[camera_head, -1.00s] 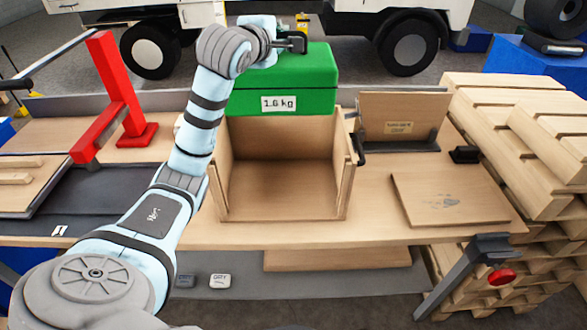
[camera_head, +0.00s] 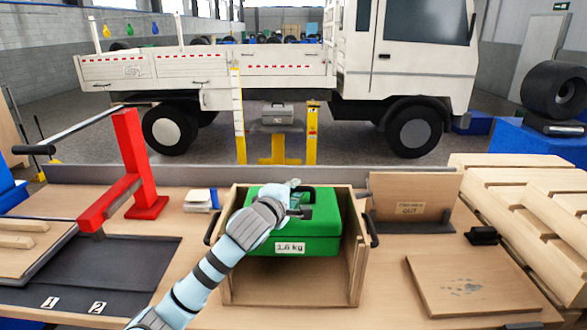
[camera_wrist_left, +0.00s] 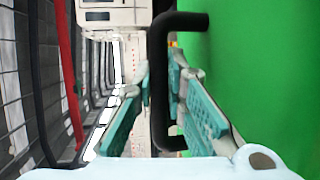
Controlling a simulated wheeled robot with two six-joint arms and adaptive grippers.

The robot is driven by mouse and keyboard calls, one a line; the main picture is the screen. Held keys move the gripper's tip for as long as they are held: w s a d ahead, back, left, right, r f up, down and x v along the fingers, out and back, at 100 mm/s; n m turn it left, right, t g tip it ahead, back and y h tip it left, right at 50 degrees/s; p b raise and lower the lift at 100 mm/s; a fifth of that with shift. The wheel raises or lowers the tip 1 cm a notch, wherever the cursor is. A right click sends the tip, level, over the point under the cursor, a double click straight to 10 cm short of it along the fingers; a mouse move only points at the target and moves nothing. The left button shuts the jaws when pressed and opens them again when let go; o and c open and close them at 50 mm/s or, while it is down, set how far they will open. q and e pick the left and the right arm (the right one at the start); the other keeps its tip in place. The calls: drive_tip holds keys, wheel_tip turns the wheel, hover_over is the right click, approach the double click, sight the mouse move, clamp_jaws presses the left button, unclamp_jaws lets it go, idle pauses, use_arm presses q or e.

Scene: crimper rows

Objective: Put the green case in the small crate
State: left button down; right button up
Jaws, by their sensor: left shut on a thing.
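The green case (camera_head: 322,222), with a "1.6 kg" label and a black handle, is between the side walls of the small wooden crate (camera_head: 285,292), toward its back. The crate is open at the front and has dark side handles. I cannot tell whether the case rests on the crate floor. My left gripper (camera_head: 300,208) is shut on the case's handle from above. In the left wrist view, its teal fingers (camera_wrist_left: 160,88) are on either side of the black handle (camera_wrist_left: 158,75), beside the green case (camera_wrist_left: 250,70). My right gripper is not in view.
A red press-like frame (camera_head: 135,170) and dark mats (camera_head: 110,272) are on the left. A wooden board with a stand (camera_head: 410,195), a flat board (camera_head: 470,283) and pallets (camera_head: 530,200) are on the right. A truck (camera_head: 400,75) stands behind the bench.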

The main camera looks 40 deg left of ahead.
sight(280, 237)
use_arm(q)
wheel_tip(280, 237, down, 5)
drive_tip(key=shift+w+f+b, duration=0.1)
drive_tip(key=shift+f+b, duration=0.05)
drive_tip(key=shift+b, duration=0.25)
wheel_tip(280, 237, down, 4)
drive_tip(key=shift+b, duration=0.45)
drive_tip(key=c, duration=1.9)
unclamp_jaws()
drive_tip(key=shift+f, duration=0.15)
drive_tip(key=shift+o, duration=1.3)
drive_tip(key=shift+s+d, duration=0.15)
drive_tip(key=shift+s, duration=0.1)
drive_tip(key=p+v, duration=0.1)
drive_tip(key=v, duration=1.1)
drive_tip(key=shift+p, duration=0.3)
drive_tip(key=shift+w, duration=0.1)
